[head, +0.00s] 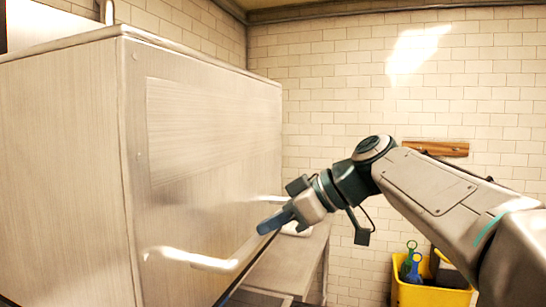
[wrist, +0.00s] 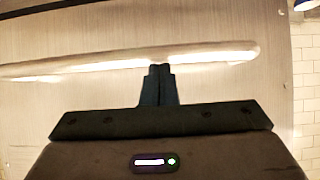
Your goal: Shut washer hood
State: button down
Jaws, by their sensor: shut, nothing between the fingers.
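The washer hood (head: 205,150) is a large pale metal box filling the left of the head view. A light bar handle (head: 195,262) runs along the lower part of its front face. My gripper (head: 274,221) is in front of that face, near the handle's far end, with its fingers pointing left toward the hood. In the wrist view the hood's panel (wrist: 110,28) fills the background, and the handle (wrist: 215,56) crosses just beyond the fingertips of my gripper (wrist: 158,70). The fingers are together and empty. I cannot tell whether they touch the handle.
A metal counter (head: 285,265) extends beyond the hood at lower middle. A yellow bucket (head: 425,293) with green and blue handled items stands at lower right. A wooden strip (head: 436,148) is on the tiled wall (head: 340,90).

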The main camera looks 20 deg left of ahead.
notch_tip(320, 180, down, 23)
jog(key=b, duration=1.9)
jog(key=shift+r, duration=0.2)
jog(key=shift+f, duration=0.1)
jog(key=d+r+m+p, duration=0.1)
jog(key=d+r+p, duration=0.5)
jog(key=d+r, duration=0.4)
jog(key=s+d+f+m+t+h+p, duration=0.1)
jog(key=s+d+f+m+h+p, duration=0.4)
jog(key=s+d+f+m+p, duration=0.1)
jog(key=s+d+f+m+h+p, duration=0.6)
jog(key=s+d+m+p, duration=0.3)
jog(key=d+p, duration=0.3)
jog(key=shift+d+f+m+t+p, duration=0.35)
jog(key=shift+f+m+t+p, duration=0.1)
jog(key=shift+f+m, duration=0.3)
